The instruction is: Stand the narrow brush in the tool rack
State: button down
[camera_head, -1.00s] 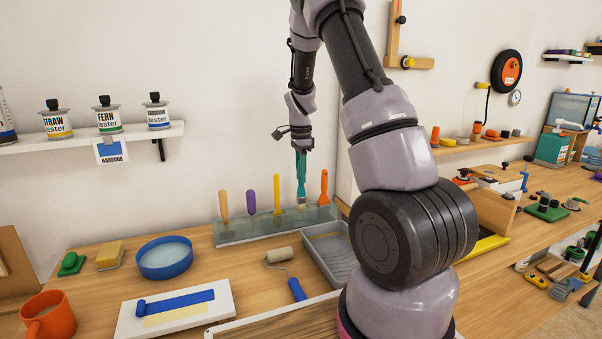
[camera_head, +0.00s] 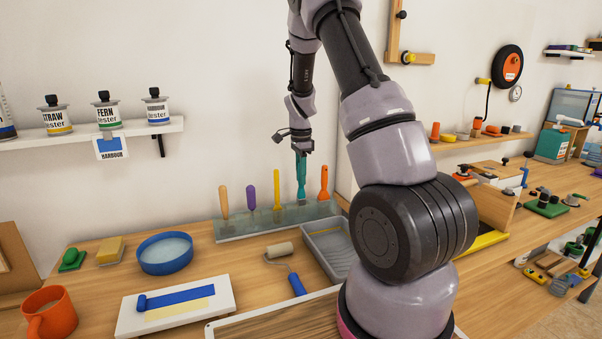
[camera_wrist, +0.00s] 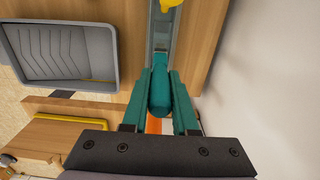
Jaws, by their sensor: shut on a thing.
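The narrow brush (camera_head: 301,190) has a teal handle and stands about upright at the tool rack (camera_head: 262,229), between a yellow-handled tool (camera_head: 277,188) and an orange one (camera_head: 323,183). Its lower end is down at the translucent rack; I cannot tell whether it rests on the bottom. My gripper (camera_head: 301,157) is above the rack, pointing down, shut on the top of the brush handle. In the wrist view, the teal handle (camera_wrist: 159,92) lies between the two teal fingers of my gripper (camera_wrist: 160,100), over the rack strip (camera_wrist: 161,32).
Wooden and purple handles (camera_head: 251,200) stand further left in the rack. A grey paint tray (camera_head: 328,246) and a roller (camera_head: 287,266) lie in front. A blue bowl (camera_head: 166,254) is to the left. The wall is close behind.

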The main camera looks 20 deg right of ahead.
jog(key=shift+f, duration=1.1)
jog(key=c, duration=0.6)
grip_release()
notch_tip(320, 180, up, 11)
jog(key=shift+f, duration=0.15)
